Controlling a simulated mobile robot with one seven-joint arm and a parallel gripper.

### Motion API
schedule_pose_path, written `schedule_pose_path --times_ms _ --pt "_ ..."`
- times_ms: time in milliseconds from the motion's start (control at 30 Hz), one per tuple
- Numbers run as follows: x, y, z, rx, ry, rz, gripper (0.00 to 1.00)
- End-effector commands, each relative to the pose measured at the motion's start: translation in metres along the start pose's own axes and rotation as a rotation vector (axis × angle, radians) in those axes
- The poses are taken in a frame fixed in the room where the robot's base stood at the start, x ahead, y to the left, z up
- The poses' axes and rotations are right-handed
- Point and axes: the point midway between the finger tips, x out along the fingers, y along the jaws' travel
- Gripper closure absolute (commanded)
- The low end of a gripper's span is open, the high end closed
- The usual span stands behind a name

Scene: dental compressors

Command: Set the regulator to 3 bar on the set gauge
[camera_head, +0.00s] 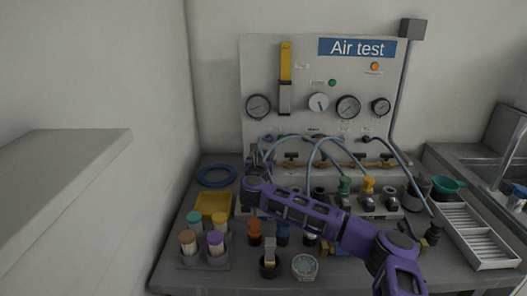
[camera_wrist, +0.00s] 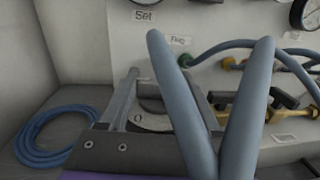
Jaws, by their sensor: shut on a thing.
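My gripper (camera_head: 254,160) reaches the lower left of the white Air test panel (camera_head: 285,60). In the wrist view its two grey fingers (camera_wrist: 165,98) are shut on a dark round regulator knob (camera_wrist: 152,103), partly hidden by the fingers and hoses. A pale dial with an "O" mark (camera_wrist: 137,119) shows by the knob. The set gauge (camera_head: 258,106) is the left round gauge on the panel, above the gripper. In the wrist view only its lower rim shows, above the "Set" label (camera_wrist: 144,16); its reading is too small to tell.
Blue-grey hoses (camera_wrist: 180,100) cross close in front of the wrist camera. Brass valves (camera_head: 291,158) line the panel to the right. A blue hose coil (camera_head: 216,176), a yellow tray (camera_head: 213,204) and a rack of capped containers (camera_head: 205,258) stand left of my arm.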

Motion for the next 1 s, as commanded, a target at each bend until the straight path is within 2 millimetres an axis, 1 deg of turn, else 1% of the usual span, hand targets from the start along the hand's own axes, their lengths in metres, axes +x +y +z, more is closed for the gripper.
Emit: schedule_pose_path --times_ms 33,500,700,1000 --pt "-0.0005 0.0038 0.0018 -0.003 -0.003 -0.042 0.91" --pt "-0.0001 0.0022 0.0026 0.000 -0.004 -0.479 0.91" --pt "0.0000 0.0010 0.0026 0.001 -0.004 -0.604 0.91" --pt "0.0003 -0.0001 0.0025 0.002 -0.004 -0.729 0.91"
